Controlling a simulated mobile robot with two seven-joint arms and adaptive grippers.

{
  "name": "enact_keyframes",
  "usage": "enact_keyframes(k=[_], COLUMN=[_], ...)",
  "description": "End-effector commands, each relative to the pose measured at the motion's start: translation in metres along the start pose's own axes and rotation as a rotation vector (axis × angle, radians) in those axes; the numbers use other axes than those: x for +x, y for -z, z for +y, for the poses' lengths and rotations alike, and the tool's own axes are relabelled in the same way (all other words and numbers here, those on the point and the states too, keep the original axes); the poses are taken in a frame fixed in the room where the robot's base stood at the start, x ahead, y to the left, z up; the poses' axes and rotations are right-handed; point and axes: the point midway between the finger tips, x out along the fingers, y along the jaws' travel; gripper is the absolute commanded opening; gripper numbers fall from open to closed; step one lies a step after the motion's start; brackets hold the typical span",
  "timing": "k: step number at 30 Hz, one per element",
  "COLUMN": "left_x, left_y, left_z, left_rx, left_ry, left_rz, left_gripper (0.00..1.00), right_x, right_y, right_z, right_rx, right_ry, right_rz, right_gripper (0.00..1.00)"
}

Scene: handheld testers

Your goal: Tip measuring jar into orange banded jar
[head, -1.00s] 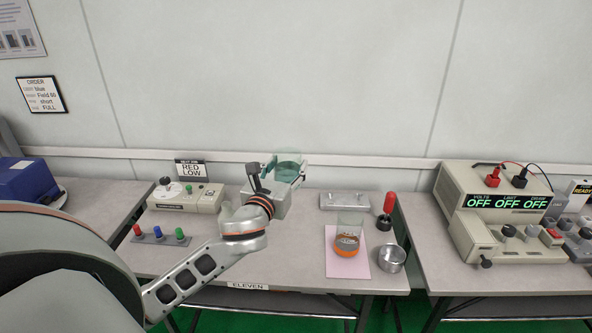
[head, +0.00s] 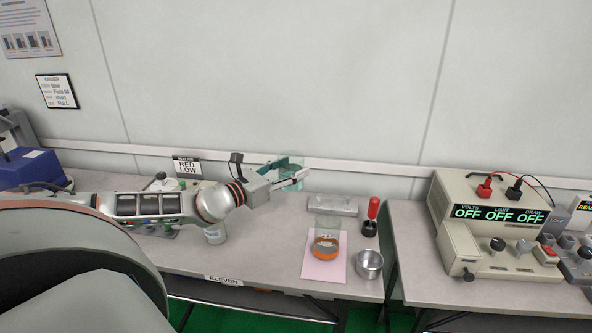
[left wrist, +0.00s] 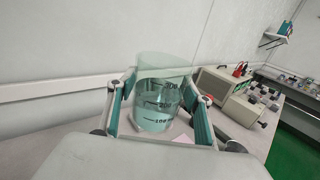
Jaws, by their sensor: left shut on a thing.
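My left gripper (head: 288,180) is shut on the measuring jar (head: 292,186), above the back of the middle table. In the left wrist view the measuring jar (left wrist: 157,98) is clear, with dark graduation marks and pale teal liquid, between the two fingers. It looks about upright. The orange banded jar (head: 326,246) is a clear jar with an orange band, standing on a pink sheet (head: 323,270) to the right of and nearer than the gripper. The two jars are apart. My right gripper is not in view.
A metal cup (head: 369,264) and a red-handled tool (head: 372,215) stand right of the orange banded jar. A grey metal block (head: 333,205) lies behind it. A power supply (head: 490,225) sits on the right table.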

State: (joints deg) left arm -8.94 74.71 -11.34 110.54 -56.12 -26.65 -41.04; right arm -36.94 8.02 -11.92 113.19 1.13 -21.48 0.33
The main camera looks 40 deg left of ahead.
Motion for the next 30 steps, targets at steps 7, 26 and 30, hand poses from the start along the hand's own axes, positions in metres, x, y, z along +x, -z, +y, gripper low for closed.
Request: enact_keyframes(k=[7,26,30], left_x=[0.0,0.0,-0.001], left_y=[0.001,0.016,0.02], left_z=[0.008,-0.024,-0.032], left_rx=[0.003,0.312,0.402], left_ry=[0.026,0.028,0.027], left_rz=[-0.004,-0.011,-0.013], left_gripper=[0.17,0.17,0.17], right_x=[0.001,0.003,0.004], right_y=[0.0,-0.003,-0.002], right_z=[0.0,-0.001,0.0], right_rx=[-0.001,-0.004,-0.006], right_ry=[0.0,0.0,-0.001], right_rz=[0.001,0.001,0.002], right_gripper=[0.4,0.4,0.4])
